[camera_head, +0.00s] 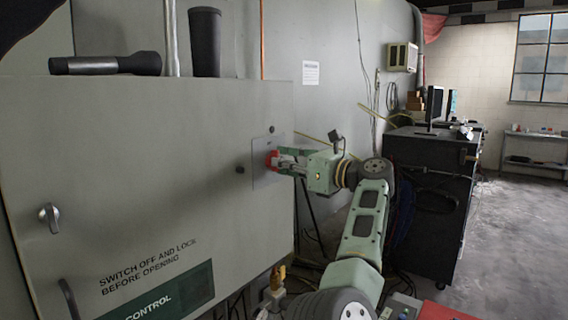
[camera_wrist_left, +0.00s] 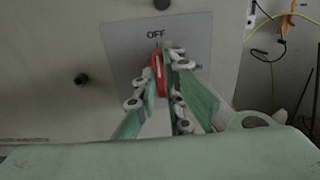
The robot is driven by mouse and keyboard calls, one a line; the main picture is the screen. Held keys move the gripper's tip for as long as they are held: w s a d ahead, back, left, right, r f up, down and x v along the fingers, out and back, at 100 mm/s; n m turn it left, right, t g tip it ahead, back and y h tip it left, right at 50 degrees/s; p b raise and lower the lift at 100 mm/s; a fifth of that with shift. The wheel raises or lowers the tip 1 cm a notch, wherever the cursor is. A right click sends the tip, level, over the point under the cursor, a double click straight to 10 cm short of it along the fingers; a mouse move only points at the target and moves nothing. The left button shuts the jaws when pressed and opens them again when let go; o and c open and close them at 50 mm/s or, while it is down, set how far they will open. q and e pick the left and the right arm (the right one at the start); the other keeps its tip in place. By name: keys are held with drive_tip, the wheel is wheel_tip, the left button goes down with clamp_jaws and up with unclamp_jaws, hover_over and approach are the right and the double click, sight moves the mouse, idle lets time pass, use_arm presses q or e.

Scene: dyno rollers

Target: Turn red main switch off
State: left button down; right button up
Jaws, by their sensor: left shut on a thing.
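The red main switch (camera_head: 271,160) sits on a light square plate on the front of the grey control cabinet (camera_head: 130,115). In the left wrist view the red switch (camera_wrist_left: 158,72) stands close to upright, its upper end below the word OFF. A partly covered label, ending in N, is to its right on the plate (camera_wrist_left: 193,42). My left gripper (camera_head: 279,161) reaches the switch from the right, its fingers closed around the red handle; the fingers hide part of it. My right gripper is not in view.
A black knob (camera_wrist_left: 82,79) sticks out left of the plate, and another (camera_wrist_left: 161,4) above it. A dark cabinet (camera_head: 430,205) is at the right, with open floor beyond.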

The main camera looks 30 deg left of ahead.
use_arm(q)
drive_tip(key=shift+f, duration=0.15)
drive_tip(key=c, duration=1.8)
unclamp_jaws()
drive_tip(key=shift+a, duration=0.1)
drive_tip(key=shift+c, duration=0.2)
drive_tip(key=d, duration=1.2)
drive_tip(key=shift+s, duration=0.45)
